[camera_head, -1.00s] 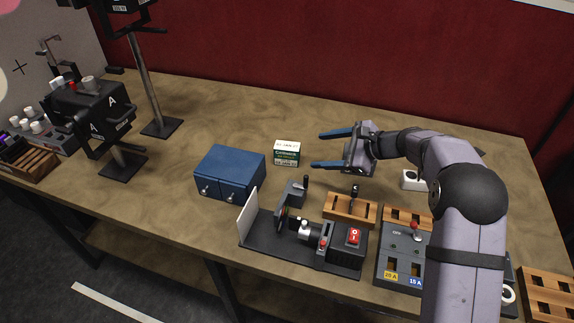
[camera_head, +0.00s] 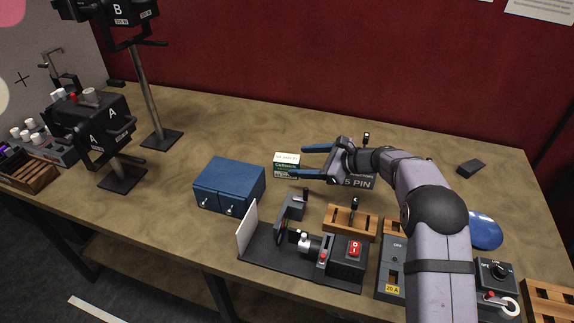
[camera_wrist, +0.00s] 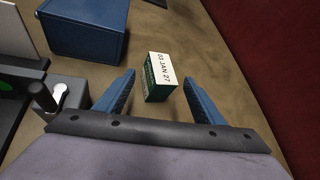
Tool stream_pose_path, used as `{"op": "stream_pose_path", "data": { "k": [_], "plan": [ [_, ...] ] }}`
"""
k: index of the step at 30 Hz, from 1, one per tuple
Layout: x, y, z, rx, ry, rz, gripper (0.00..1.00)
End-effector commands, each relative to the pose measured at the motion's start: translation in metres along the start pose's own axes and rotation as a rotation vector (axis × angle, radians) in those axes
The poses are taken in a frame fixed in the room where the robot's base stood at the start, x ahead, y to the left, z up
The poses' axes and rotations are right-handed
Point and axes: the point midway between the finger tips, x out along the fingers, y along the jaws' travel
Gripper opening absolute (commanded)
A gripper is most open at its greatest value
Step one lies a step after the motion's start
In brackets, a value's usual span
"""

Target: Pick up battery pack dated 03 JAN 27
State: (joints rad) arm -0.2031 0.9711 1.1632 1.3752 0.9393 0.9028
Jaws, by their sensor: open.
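The battery pack (camera_head: 285,160) is a small green and white box standing on the table, right of the blue drawer box. In the wrist view its white top reads 03 JAN 27, and the battery pack (camera_wrist: 159,77) sits ahead of and between my fingers. My gripper (camera_head: 302,162) is open, its two blue fingers pointing left, with the tips close to the pack. In the wrist view my gripper (camera_wrist: 158,88) shows nothing held. The near finger hides part of the pack's lower side in the head view.
The blue drawer box (camera_head: 229,186) stands left of the pack. A black machine with a red switch (camera_head: 354,248) and a wooden rack (camera_head: 349,222) stand in front. Stands with black lamp heads are at the left. The table behind the pack is clear.

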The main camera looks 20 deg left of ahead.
Motion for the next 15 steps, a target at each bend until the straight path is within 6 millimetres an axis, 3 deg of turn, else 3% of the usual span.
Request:
{"op": "stream_pose_path", "data": {
  "k": [9, 15],
  "plan": [
    [0.034, -0.003, 0.004, 0.000, 0.000, 0.001, 0.62],
    [0.041, -0.002, 0.003, 0.000, 0.000, 0.001, 0.62]
  ]
}}
